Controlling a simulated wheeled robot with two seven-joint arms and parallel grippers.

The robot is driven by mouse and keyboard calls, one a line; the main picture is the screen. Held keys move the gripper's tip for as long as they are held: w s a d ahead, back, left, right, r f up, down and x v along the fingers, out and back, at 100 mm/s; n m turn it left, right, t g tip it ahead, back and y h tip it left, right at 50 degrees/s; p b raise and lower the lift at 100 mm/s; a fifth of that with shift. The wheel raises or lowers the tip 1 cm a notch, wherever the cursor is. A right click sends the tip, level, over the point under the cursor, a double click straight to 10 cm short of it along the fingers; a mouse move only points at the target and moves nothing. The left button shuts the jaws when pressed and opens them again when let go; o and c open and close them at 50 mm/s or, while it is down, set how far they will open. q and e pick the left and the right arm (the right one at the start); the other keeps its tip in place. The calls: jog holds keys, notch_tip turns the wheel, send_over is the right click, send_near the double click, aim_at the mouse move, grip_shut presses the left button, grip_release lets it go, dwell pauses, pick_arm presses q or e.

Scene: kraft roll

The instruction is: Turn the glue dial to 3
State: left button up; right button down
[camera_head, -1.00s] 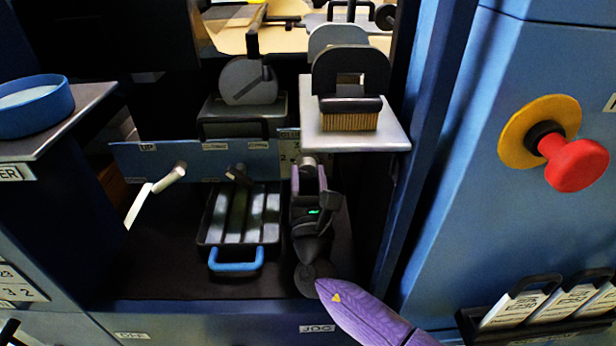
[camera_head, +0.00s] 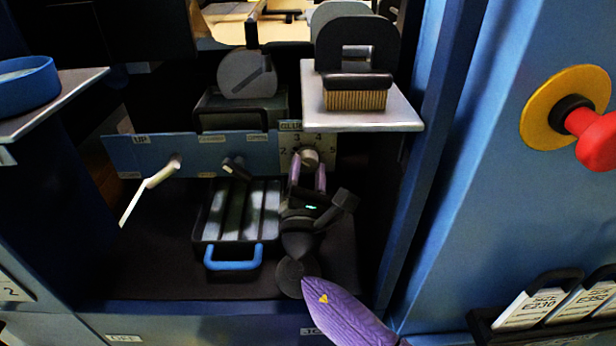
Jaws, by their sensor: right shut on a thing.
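The glue dial (camera_head: 309,156) is a small round light knob on a pale plate (camera_head: 327,146) at the right end of a blue panel. The figures 2, 3, 4 and 5 show around it; its pointer cannot be made out. My right gripper (camera_head: 307,171) comes up from below on its purple arm. Its two pinkish fingers are shut on the knob and hide its lower part. My left gripper is not in view.
A grey shelf with a bristle brush (camera_head: 355,98) juts out just above and right of the dial. A tray with a blue handle (camera_head: 233,257) sits left of my right gripper. A white lever (camera_head: 162,173) sticks out further left. A red button (camera_head: 591,137) is at the right.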

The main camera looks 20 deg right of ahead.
jog(key=m+g+h+b, duration=0.1)
jog(key=m, duration=0.2)
jog(key=shift+a+f+m+h, duration=0.1)
jog(key=shift+m+h, duration=0.2)
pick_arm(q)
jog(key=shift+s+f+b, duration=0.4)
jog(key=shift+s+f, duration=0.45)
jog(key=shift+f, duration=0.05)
pick_arm(e)
jog(key=shift+m+g+h, duration=0.5)
jog(key=shift+m+g, duration=0.2)
jog(key=shift+m, duration=1.2)
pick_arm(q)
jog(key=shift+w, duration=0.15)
pick_arm(e)
jog(key=shift+r, duration=0.2)
jog(key=shift+c, duration=2)
grip_release()
jog(key=shift+o, duration=1)
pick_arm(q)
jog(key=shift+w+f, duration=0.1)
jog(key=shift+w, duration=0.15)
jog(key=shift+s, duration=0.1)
